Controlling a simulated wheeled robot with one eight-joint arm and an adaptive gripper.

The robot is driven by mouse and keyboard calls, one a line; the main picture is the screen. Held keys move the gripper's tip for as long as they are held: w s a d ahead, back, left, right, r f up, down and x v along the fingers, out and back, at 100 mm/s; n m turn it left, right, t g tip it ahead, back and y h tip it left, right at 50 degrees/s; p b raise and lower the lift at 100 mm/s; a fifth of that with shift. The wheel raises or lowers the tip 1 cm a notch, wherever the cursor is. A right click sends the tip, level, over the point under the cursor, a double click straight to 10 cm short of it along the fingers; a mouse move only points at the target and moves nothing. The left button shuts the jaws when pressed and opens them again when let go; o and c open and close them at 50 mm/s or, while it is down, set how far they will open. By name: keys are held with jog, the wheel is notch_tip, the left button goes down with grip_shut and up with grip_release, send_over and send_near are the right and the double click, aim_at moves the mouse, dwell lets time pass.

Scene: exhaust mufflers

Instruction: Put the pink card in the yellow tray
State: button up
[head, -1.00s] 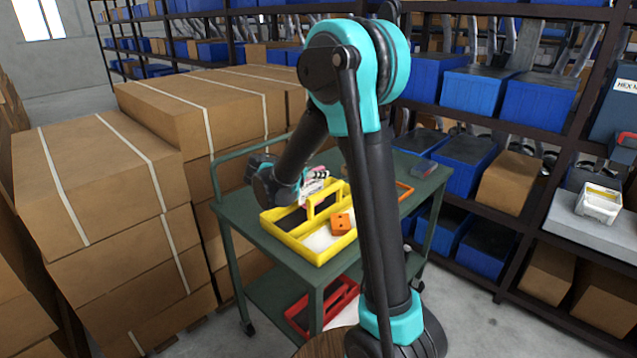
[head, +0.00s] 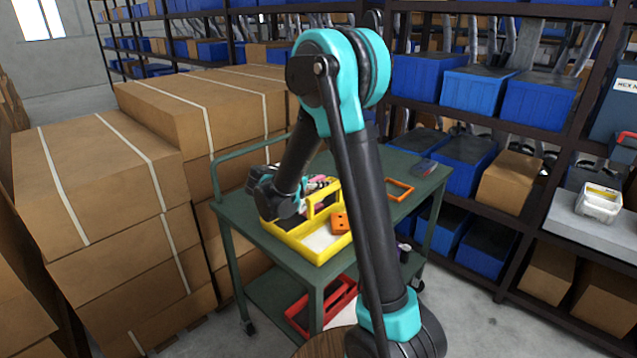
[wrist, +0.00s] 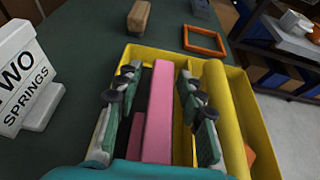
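The yellow tray (head: 318,254) sits on the green cart top, and its rim also shows in the wrist view (wrist: 243,88). The pink card (wrist: 158,105) is a long, thick-edged piece between my fingers, within the tray's left compartment in the wrist view. My gripper (wrist: 160,105) is down in that compartment, with one finger on each side of the card. The fingers look spread, with a gap at the card's right side. Whether the card rests on the tray floor is hidden. In the head view my gripper (head: 290,205) is mostly hidden by my arm.
An orange block (head: 341,222) lies in the tray's near compartment. A raised yellow handle (wrist: 222,105) runs beside my right finger. An orange frame (wrist: 205,40) and tan block (wrist: 138,16) lie beyond.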

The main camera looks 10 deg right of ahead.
jog(key=shift+r, duration=0.15)
jog(key=v, duration=1.2)
